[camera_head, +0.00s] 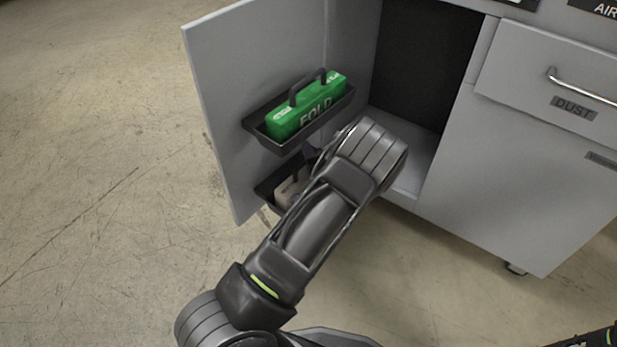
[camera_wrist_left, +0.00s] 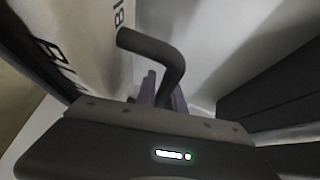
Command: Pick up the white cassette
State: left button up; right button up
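The white cassette (camera_head: 287,190) sits in the lower black holder on the inside of the open cabinet door. My left arm hides most of it in the head view. In the left wrist view its pale side with dark lettering (camera_wrist_left: 88,38) fills the upper left, and its black handle (camera_wrist_left: 158,52) rises in front of the camera. The fingers of my left gripper (camera_wrist_left: 163,90) are at the handle's near end. I cannot tell whether they are closed on it. My right gripper is out of view.
A green cassette marked FOLD (camera_head: 310,107) sits in the upper door holder (camera_head: 262,131), just above my left arm. The grey door (camera_head: 215,90) stands open beside the cabinet's dark interior. A DUST drawer (camera_head: 545,75) is at right. The floor at left is clear.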

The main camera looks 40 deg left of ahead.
pick_arm(q)
grip_shut()
dwell(0.8)
jog(key=shift+r, duration=0.2)
dwell(0.4)
jog(key=shift+d+r+p, duration=0.25)
jog(key=shift+r+p, duration=0.2)
jog(key=shift+p, duration=0.2)
notch_tip(320, 180, up, 6)
jog(key=p, duration=0.3)
jog(key=s+d+p, duration=0.1)
jog(key=d+p, duration=0.2)
jog(key=d, duration=1.6)
jog(key=shift+s+d+p, duration=0.25)
jog(key=shift+p, duration=0.15)
jog(key=shift+f, duration=0.15)
